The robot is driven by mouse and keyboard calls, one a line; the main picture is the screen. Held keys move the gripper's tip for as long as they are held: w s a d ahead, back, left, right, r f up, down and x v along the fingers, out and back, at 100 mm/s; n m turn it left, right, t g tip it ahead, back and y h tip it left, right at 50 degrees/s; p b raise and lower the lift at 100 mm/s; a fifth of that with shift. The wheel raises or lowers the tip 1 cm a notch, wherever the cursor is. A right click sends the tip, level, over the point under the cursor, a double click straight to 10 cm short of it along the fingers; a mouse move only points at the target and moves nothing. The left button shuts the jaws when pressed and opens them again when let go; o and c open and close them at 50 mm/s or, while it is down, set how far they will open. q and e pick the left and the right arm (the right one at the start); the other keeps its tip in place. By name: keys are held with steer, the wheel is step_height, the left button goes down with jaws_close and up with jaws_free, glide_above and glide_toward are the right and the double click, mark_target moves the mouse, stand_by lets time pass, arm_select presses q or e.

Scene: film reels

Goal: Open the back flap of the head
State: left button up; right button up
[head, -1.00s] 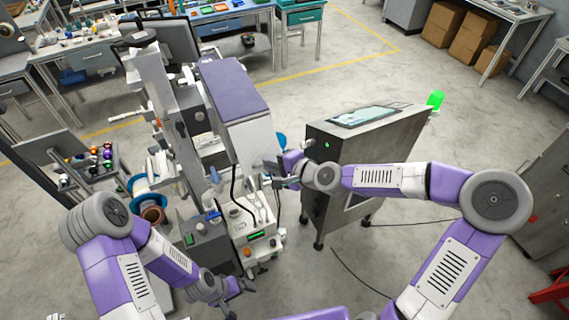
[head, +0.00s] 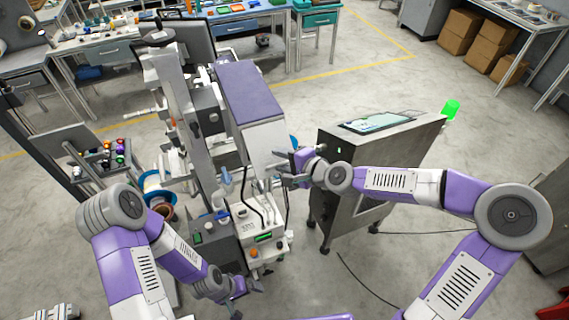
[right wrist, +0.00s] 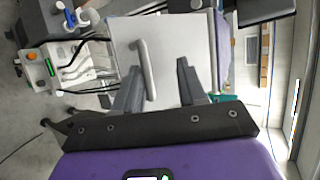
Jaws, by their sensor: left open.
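The machine's head (head: 252,95) has a purple top and a pale body. In the right wrist view its flap is a flat pale panel (right wrist: 172,42) with a long grey bar handle (right wrist: 147,68); the flap looks closed. My right gripper (head: 283,172) is at the lower right side of the head. In the right wrist view the right gripper (right wrist: 160,72) is open, with the handle between its fingers, nearer the left finger. Whether a finger touches the handle I cannot tell. My left gripper (head: 250,289) is open and low, in front of the machine's base, away from the head.
A grey cabinet (head: 345,165) with a screen and green lamp stands right of the head. The machine's control base (head: 258,232) is below it. A small table with coloured knobs (head: 112,155) is left.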

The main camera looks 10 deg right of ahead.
steer(key=shift+s+d, duration=0.1)
steer(key=shift+s, duration=0.05)
stand_by(0.3)
steer(key=shift+s+d+r, duration=0.2)
steer(key=shift+s+d, duration=0.15)
steer(key=shift+d, duration=0.1)
steer(key=p+v, duration=0.1)
steer(key=v, duration=0.5)
steer(key=shift+s, duration=0.2)
steer(key=shift+r, duration=0.1)
